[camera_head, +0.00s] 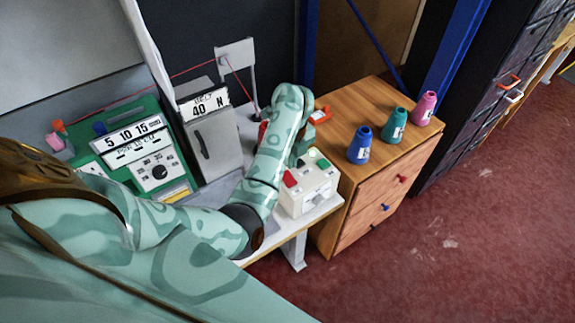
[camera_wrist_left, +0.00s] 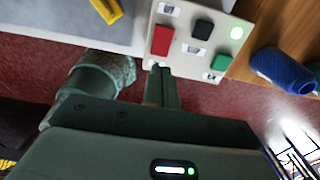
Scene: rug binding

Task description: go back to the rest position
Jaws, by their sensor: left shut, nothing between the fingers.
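My left arm comes in from the left in the head view and bends down over the bench. My left gripper (camera_head: 301,149) is partly hidden behind its own forearm, above the white button box (camera_head: 312,197). In the left wrist view my left gripper (camera_wrist_left: 160,70) is shut and empty, its tips at the box's edge beside the red button (camera_wrist_left: 162,40). I cannot tell whether they touch the box. My right gripper is not in view.
A wooden drawer cabinet (camera_head: 390,152) right of the bench bears blue (camera_head: 360,145), green (camera_head: 394,125) and pink (camera_head: 424,108) cones. A grey box reading 40 N (camera_head: 208,140) and a green dial panel (camera_head: 150,160) stand left of the forearm. Red floor (camera_head: 460,235) is clear at right.

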